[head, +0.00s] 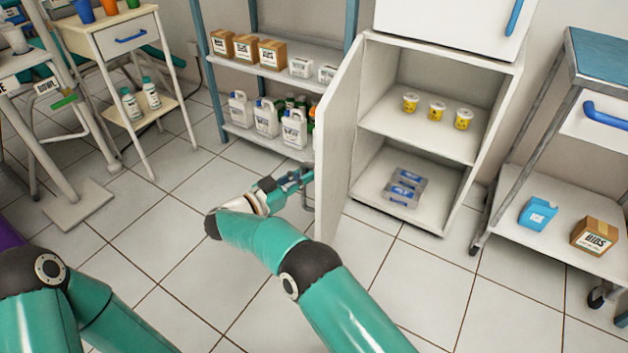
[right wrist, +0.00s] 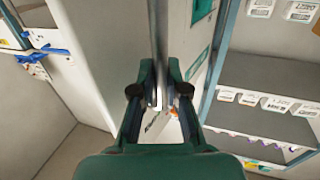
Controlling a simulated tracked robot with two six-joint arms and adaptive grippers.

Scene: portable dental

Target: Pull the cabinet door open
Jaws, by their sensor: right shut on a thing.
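The white cabinet (head: 492,152) stands at the back, with its door (head: 340,135) swung wide open to the left, so both inside shelves show. My right gripper (head: 303,181) is at the outer face of the door near its free edge. It is shut on the grey door handle (head: 308,200). In the right wrist view the handle (right wrist: 159,40) runs as an upright bar between the fingers (right wrist: 160,98). Part of my left arm shows at the lower left in the head view, but its gripper is out of the picture.
Yellow-labelled tubs (head: 437,110) and blue-grey packs (head: 405,187) are inside the cabinet. A shelf rack (head: 270,75) with bottles and boxes stands left of the door, close to my right gripper. A trolley (head: 555,235) stands at the right. The tiled floor in front is clear.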

